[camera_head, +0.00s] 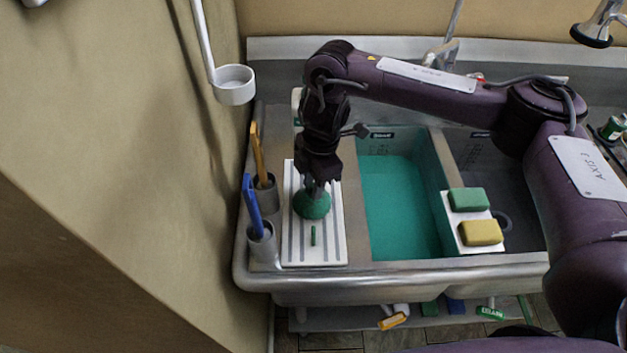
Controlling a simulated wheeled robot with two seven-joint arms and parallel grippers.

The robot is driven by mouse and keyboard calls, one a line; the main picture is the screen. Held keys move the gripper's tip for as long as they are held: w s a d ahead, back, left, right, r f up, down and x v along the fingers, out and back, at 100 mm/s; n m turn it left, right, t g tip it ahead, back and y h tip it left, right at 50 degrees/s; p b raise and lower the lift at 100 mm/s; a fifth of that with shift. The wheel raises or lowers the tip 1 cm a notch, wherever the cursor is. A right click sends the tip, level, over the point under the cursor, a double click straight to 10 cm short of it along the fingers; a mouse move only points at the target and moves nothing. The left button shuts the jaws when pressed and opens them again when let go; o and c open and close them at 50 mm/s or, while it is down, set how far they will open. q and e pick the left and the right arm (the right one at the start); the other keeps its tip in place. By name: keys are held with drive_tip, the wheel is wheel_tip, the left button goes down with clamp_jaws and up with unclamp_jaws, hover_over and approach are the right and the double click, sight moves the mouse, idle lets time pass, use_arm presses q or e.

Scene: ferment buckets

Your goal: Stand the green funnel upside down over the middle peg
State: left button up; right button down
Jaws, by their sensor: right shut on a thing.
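The green funnel (311,206) shows as a rounded green shape over the white grooved board (295,255) on the left of the sink. My right gripper (314,188) points down from above and is shut on the top of the funnel. A short green peg (313,236) stands on the board just in front of the funnel. Any other pegs, the middle one included, are hidden by the funnel and my right arm. I cannot tell whether the funnel touches the board or is around a peg. My left gripper is not in view.
Two metal cups hold an orange-handled brush (257,152) and a blue-handled brush (252,205) close left of the board. Right of it is a basin of green liquid (400,210). A green sponge (468,199) and a yellow sponge (480,232) lie on a white tray.

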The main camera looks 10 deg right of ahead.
drive_tip(key=shift+f, duration=0.45)
idle(0.4)
unclamp_jaws()
idle(0.6)
drive_tip(key=shift+r, duration=0.1)
idle(0.5)
drive_tip(key=shift+d+r+p, duration=0.2)
drive_tip(key=shift+r+p, duration=0.55)
drive_tip(key=shift+r, duration=0.1)
drive_tip(key=shift+r, duration=0.15)
drive_tip(key=shift+d+r+p, duration=0.1)
drive_tip(key=shift+r+p, duration=0.8)
drive_tip(key=shift+p, duration=0.25)
drive_tip(key=shift+d+r+p, duration=0.1)
drive_tip(key=shift+r+p, duration=0.85)
drive_tip(key=shift+p, duration=0.1)
